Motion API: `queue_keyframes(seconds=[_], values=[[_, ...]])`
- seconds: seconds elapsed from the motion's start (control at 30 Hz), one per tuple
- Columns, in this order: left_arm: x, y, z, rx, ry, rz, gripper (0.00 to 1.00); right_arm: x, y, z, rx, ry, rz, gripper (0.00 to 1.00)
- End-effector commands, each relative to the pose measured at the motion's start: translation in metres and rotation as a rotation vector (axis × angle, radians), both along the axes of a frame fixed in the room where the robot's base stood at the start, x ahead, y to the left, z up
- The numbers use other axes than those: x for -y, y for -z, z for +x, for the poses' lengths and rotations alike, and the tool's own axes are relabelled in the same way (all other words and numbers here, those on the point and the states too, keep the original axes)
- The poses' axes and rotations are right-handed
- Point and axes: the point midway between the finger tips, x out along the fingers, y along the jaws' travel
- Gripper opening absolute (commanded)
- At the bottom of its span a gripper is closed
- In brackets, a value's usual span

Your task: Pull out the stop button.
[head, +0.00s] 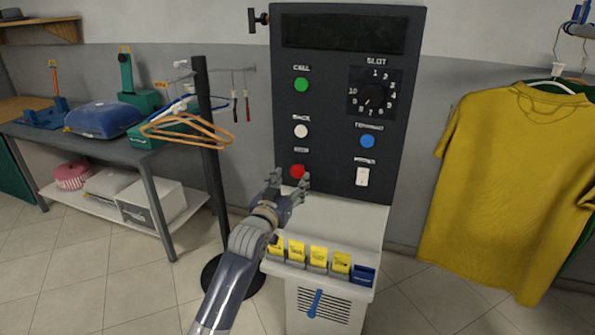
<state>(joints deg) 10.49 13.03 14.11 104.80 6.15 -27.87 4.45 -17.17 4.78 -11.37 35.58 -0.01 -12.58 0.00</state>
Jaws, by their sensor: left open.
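The stop button is the red round button (297,171) low on the left of the dark control panel (325,120). Its label above is too small to read clearly. My left gripper (292,183) is open, with its fingertips just below and around the lower edge of the red button. I cannot tell whether the fingers touch it. My right gripper is not in view.
The panel also has a green button (301,84), a white button (301,131), a blue button (367,141), a slot dial (374,97) and a white switch (362,177). Yellow tags (318,254) line the ledge below. A hanger stand (208,150) is left; a yellow shirt (500,190) hangs right.

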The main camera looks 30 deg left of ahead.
Motion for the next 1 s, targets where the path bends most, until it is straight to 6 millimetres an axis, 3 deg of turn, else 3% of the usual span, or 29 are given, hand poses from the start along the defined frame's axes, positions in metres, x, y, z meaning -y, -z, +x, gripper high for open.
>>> queue_keyframes(seconds=[0.2,0.4,0.83,1.0], values=[[-0.008,-0.001,0.033,-0.001,0.001,0.0,0.55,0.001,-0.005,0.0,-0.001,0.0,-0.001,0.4],[-0.012,0.0,0.051,-0.001,0.001,0.001,0.55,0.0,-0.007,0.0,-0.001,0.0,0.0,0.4],[-0.013,0.001,0.057,-0.002,0.001,0.001,0.55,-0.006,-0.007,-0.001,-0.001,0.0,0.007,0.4],[-0.013,0.001,0.057,-0.002,0.001,0.001,0.16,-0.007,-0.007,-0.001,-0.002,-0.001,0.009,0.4]])
